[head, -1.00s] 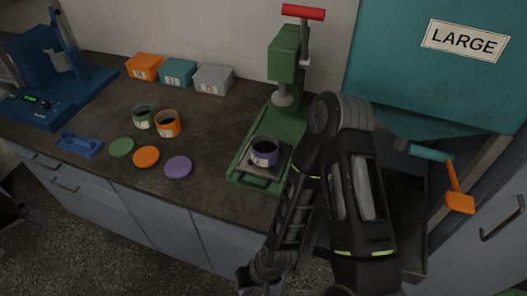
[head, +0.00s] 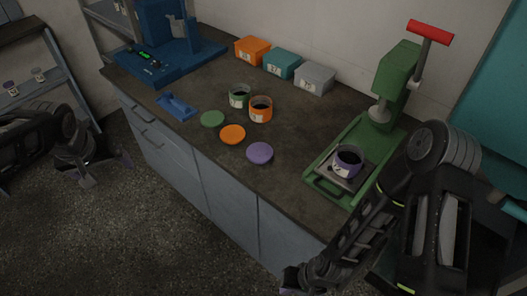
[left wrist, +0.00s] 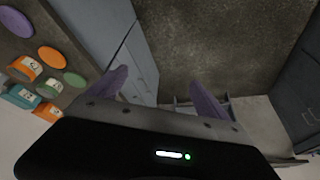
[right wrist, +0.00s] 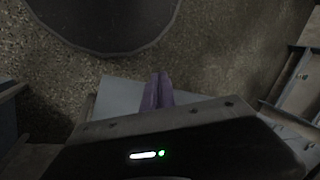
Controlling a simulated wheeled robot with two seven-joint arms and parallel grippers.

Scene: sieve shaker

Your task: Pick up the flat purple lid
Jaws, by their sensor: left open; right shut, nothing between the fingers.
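The flat purple lid (head: 260,153) lies on the dark bench top near its front edge, right of the orange lid (head: 232,134) and green lid (head: 212,118). The purple lid also shows at the upper left of the left wrist view (left wrist: 14,22). My left gripper (head: 108,172) is open and empty over the floor, left of the bench and apart from the lid. Its spread fingers show in the left wrist view (left wrist: 158,86). My right gripper is shut and empty; its closed fingers show in the right wrist view (right wrist: 158,90), over the floor.
Green (head: 239,96) and orange (head: 260,109) jars stand behind the lids. A green press (head: 396,80) holds a purple jar (head: 348,161) to their right. A blue tray (head: 177,107) and blue machine (head: 155,62) stand left. Small boxes (head: 283,63) line the wall.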

